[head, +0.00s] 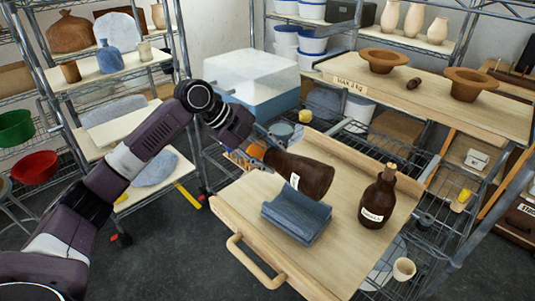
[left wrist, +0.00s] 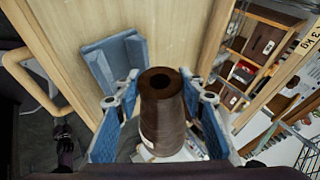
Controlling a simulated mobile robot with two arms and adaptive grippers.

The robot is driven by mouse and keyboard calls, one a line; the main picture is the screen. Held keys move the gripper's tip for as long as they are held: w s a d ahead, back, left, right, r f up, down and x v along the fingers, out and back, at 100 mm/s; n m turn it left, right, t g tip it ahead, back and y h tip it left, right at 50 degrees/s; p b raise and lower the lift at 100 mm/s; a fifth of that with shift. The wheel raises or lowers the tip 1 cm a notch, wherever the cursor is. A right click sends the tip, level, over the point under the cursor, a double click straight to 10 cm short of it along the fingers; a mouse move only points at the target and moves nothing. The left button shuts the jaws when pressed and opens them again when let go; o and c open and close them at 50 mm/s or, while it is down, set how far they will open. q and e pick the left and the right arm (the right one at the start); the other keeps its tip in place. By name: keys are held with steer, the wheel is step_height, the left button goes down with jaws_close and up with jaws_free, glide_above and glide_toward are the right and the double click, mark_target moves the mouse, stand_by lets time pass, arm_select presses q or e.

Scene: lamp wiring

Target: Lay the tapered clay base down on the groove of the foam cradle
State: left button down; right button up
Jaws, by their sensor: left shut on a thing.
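The tapered clay base (head: 308,175) is dark brown with a white label. My left gripper (head: 262,152) is shut on it, near its narrower end in the head view. The base is tilted over on its side, its wider end pointing right. In the left wrist view the base (left wrist: 163,118) sits between the blue finger pads of the gripper (left wrist: 163,90), and a round hole shows in its end. The blue-grey foam cradle (head: 297,222) lies on the wooden board just in front of the base, its groove empty. The cradle also shows in the left wrist view (left wrist: 112,60). The right gripper is not in view.
A brown labelled bottle (head: 377,201) with a cork stands on the wooden board (head: 345,245), right of the cradle. The board has a raised back ledge (head: 378,160) and a front handle (head: 252,262). A shelf with clay bowls (head: 466,85) stands behind.

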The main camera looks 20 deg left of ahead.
arm_select(q)
steer(key=shift+w+d+r, duration=0.15)
steer(key=shift+d, duration=0.05)
steer(key=shift+a+r, duration=0.1)
steer(key=shift+p, duration=0.45)
steer(key=shift+f+b, duration=0.3)
steer(key=shift+f, duration=0.85)
steer(key=shift+f+b, duration=0.35)
steer(key=shift+b, duration=0.05)
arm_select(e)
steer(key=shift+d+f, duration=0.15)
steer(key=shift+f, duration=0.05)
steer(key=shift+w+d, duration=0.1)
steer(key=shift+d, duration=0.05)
arm_select(q)
steer(key=shift+f, duration=0.15)
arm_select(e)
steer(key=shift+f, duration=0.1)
